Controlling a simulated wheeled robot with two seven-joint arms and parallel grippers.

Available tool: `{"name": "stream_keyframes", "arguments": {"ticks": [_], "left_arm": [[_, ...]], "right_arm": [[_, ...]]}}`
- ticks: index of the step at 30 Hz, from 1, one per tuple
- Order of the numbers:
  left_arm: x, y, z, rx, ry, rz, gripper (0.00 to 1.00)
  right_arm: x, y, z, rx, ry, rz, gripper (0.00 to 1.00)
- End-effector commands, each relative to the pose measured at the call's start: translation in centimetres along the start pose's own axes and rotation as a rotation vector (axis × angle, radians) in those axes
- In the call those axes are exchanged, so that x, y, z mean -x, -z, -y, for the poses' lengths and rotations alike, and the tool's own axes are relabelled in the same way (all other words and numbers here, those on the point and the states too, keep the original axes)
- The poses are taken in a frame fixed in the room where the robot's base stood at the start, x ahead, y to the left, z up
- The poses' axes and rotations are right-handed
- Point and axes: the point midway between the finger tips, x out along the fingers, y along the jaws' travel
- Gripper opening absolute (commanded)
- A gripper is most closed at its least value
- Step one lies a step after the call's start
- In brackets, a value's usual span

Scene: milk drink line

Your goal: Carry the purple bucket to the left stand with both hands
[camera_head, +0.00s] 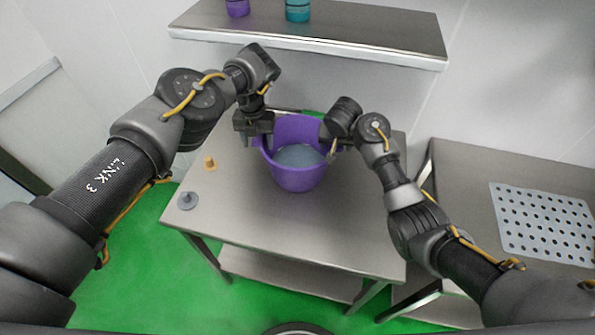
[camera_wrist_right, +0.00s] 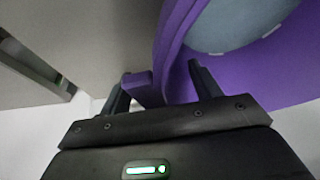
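The purple bucket (camera_head: 298,178) stands upright near the back of the middle steel table (camera_head: 250,215), with a grey-blue surface inside it. My left gripper (camera_head: 256,140) is at the bucket's left rim, its fingers apart; the exact contact there is hard to see. My right gripper (camera_head: 331,146) is at the right rim. In the right wrist view my right gripper (camera_wrist_right: 160,90) has its fingers spread, with a purple handle tab (camera_wrist_right: 140,86) of the bucket between them and a gap on one side. No stand is marked as the left one.
A small tan peg (camera_head: 209,163) and a grey knobbed disc (camera_head: 188,200) lie at the table's left. A wall shelf (camera_head: 350,35) with a purple and a teal container is behind. A second steel table (camera_head: 465,190) with a perforated mat (camera_head: 545,222) stands right. The table's front is clear.

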Motion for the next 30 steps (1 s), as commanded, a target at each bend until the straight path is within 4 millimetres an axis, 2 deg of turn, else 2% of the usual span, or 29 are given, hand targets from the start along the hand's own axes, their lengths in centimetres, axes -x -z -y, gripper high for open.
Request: {"name": "stream_keyframes", "arguments": {"ticks": [5, 8, 21, 24, 30], "left_arm": [[0.4, -0.1, 0.1, 0.000, 0.001, 0.003, 0.59], [1.5, -0.2, 0.0, 0.002, 0.003, 0.003, 0.59], [9.9, -0.3, -0.1, 0.000, 0.000, 0.001, 0.59], [11.0, -0.3, 0.0, -0.001, 0.001, -0.001, 0.59], [11.8, -0.3, -0.1, 0.000, 0.000, -0.003, 0.59]], "right_arm": [[0.0, -0.1, 0.1, 0.003, 0.002, 0.000, 0.63], [0.0, -0.1, 0.2, 0.005, 0.003, 0.000, 0.63], [0.0, -0.1, 0.3, 0.006, 0.004, 0.001, 0.63], [0.0, -0.2, 0.3, 0.006, 0.004, 0.001, 0.63], [0.0, -0.2, 0.3, 0.007, 0.004, 0.001, 0.63]]}}
